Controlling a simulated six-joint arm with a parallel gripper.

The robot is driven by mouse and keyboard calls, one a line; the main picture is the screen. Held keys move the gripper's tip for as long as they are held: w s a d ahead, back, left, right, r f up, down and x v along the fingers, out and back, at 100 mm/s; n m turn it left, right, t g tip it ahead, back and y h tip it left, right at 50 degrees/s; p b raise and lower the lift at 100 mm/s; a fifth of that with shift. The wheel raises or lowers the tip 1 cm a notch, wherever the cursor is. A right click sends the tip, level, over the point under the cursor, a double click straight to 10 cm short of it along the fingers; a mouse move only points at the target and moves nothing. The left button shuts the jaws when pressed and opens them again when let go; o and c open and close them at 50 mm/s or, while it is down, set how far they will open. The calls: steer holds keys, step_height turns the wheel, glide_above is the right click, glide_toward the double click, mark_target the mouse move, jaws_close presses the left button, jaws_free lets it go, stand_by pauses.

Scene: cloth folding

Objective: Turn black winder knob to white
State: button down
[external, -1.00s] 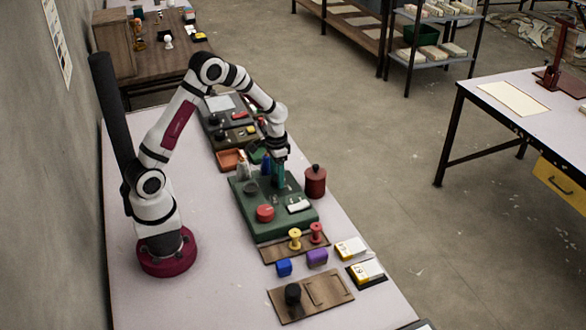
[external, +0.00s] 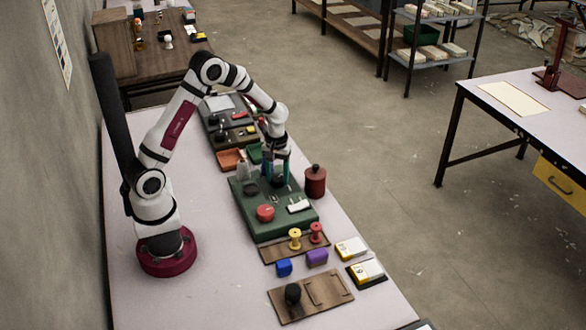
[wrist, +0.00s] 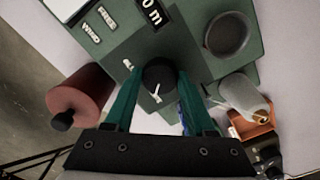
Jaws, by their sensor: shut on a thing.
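The black winder knob (wrist: 158,76) is in the middle of the wrist view, with a white pointer mark on its top. It stands on the green base (external: 287,229). My gripper (wrist: 157,88) has teal fingers, one on each side of the knob, and is shut on it. In the external view my gripper (external: 279,180) points down over the back of the green base and hides most of the knob. Small white labels (wrist: 107,16) lie on the base near the knob; one beside it is too small to read.
A dark red canister (external: 315,182) stands right of the gripper; it also shows in the wrist view (wrist: 80,95). A dark round cup (wrist: 228,34) and a pale spool (wrist: 242,97) are near the knob. A red knob (external: 265,213) is at the base's front.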

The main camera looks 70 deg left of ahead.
mark_target(278, 178)
steer(key=shift+n, duration=0.6)
steer(key=shift+c, duration=1.2)
jaws_free()
step_height(278, 178, up, 16)
steer(key=shift+f, duration=0.1)
steer(key=s+d+m+y, duration=0.1)
steer(key=s+d+m, duration=0.3)
steer(key=s+m, duration=0.4)
steer(key=s+d+m, duration=0.5)
steer(key=s+m, duration=0.4)
steer(key=s, duration=0.8)
steer(key=shift+s+r+y, duration=0.25)
steer(key=shift+r+y, duration=0.1)
steer(key=shift+y, duration=0.05)
